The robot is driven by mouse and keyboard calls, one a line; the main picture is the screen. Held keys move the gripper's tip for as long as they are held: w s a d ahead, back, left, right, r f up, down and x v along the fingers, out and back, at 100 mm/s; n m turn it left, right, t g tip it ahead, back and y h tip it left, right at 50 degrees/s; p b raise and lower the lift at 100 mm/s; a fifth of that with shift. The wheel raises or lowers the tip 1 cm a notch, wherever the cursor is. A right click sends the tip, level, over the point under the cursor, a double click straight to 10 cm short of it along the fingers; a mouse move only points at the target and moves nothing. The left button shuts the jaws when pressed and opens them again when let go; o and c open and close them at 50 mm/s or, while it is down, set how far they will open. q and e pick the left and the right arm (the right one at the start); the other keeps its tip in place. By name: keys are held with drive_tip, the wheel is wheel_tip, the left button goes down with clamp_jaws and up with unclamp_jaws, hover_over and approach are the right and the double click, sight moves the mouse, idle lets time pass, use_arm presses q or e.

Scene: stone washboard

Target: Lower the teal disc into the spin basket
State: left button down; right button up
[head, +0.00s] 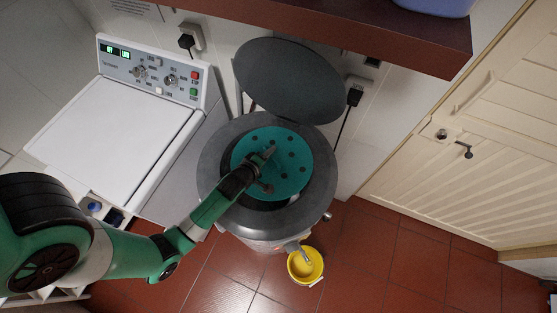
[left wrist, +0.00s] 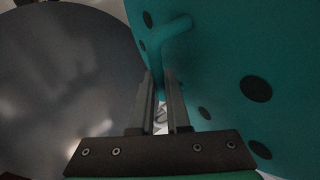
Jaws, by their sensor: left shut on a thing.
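The teal disc (head: 294,178), with several dark round holes, is over the round mouth of the grey-rimmed spin dryer (head: 213,152). It covers most of the mouth, and a dark gap shows along its lower edge. The basket is mostly hidden beneath it; I cannot tell how deep the disc sits. My left gripper (head: 268,168) is at the disc's middle, shut on its handle. In the left wrist view the teal disc (left wrist: 225,60) fills the right side, and its peg-like handle (left wrist: 176,36) rises by the fingertips of my left gripper (left wrist: 160,88). My right gripper is out of view.
The dryer's dark lid (head: 290,82) stands open behind the mouth. A white washing machine (head: 115,125) is at the left. A yellow bucket (head: 306,265) stands on the red tiles below the spout. A brown shelf (head: 340,30) overhangs the back. Floor at the right is clear.

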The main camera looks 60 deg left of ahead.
sight(264, 150)
use_arm(q)
drive_tip(key=shift+s+a+f+n+y+b, duration=0.15)
drive_tip(key=shift+s+a+f+b, duration=0.2)
drive_tip(key=shift+a, duration=0.2)
drive_tip(key=shift+s+a+f+n+y+b, duration=0.15)
drive_tip(key=shift+a+f+b, duration=0.1)
drive_tip(key=shift+a+f, duration=0.25)
drive_tip(key=shift+s+a+g, duration=0.15)
drive_tip(key=shift+a+g, duration=0.1)
drive_tip(key=shift+g, duration=0.05)
wheel_tip(264, 150, down, 10)
drive_tip(key=b, duration=0.8)
drive_tip(key=shift+b, duration=0.35)
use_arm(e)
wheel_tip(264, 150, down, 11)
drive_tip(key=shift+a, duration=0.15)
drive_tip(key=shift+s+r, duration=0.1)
use_arm(q)
drive_tip(key=c, duration=0.8)
unclamp_jaws()
drive_tip(key=p+v, duration=0.2)
drive_tip(key=v, duration=0.9)
drive_tip(key=shift+s+d+r, duration=0.15)
drive_tip(key=shift+s+d, duration=0.05)
drive_tip(key=shift+s, duration=0.05)
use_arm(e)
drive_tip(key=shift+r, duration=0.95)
